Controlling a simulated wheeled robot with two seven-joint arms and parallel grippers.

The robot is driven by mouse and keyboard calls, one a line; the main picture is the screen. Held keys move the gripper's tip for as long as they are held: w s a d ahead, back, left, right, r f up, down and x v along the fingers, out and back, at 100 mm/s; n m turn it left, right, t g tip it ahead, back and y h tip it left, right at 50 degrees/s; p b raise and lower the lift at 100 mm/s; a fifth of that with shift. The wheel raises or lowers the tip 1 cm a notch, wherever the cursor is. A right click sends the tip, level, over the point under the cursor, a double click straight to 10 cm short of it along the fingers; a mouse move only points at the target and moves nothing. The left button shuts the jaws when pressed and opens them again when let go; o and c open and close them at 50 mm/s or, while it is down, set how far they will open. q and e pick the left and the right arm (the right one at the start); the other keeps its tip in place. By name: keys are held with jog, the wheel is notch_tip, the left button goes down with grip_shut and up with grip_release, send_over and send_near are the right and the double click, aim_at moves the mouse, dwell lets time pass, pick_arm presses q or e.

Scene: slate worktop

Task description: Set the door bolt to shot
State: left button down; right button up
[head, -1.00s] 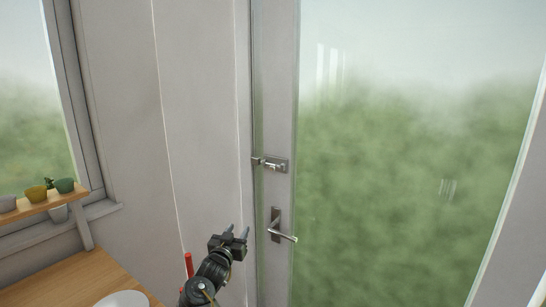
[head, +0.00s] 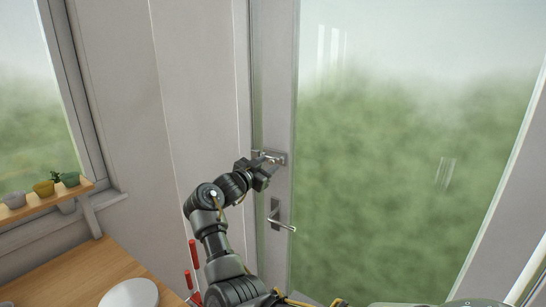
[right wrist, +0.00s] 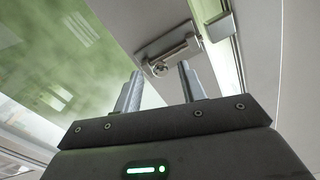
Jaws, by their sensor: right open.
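The door bolt (head: 278,154) is a small metal slide bolt on a plate on the left stile of the glass door. It shows larger in the right wrist view (right wrist: 172,48), with its knob low on the rod and a separate keeper (right wrist: 223,27) on the frame side. I cannot tell whether the rod enters the keeper. My right gripper (head: 272,164) is at the bolt and partly covers it in the head view. Its two fingers (right wrist: 160,78) are apart with nothing between them, just short of the bolt plate. My left gripper is not in view.
A lever handle (head: 278,216) sits on the door below the bolt. A wooden counter (head: 60,272) with a white plate (head: 130,293) is at lower left. A shelf (head: 45,202) with small pots is under the window. Red cylindrical objects (head: 194,254) stand beside my right arm.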

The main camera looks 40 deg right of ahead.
aim_at(271, 162)
jog(key=shift+p+x, duration=0.55)
jog(key=shift+x, duration=1.4)
jog(key=shift+c, duration=0.4)
grip_shut()
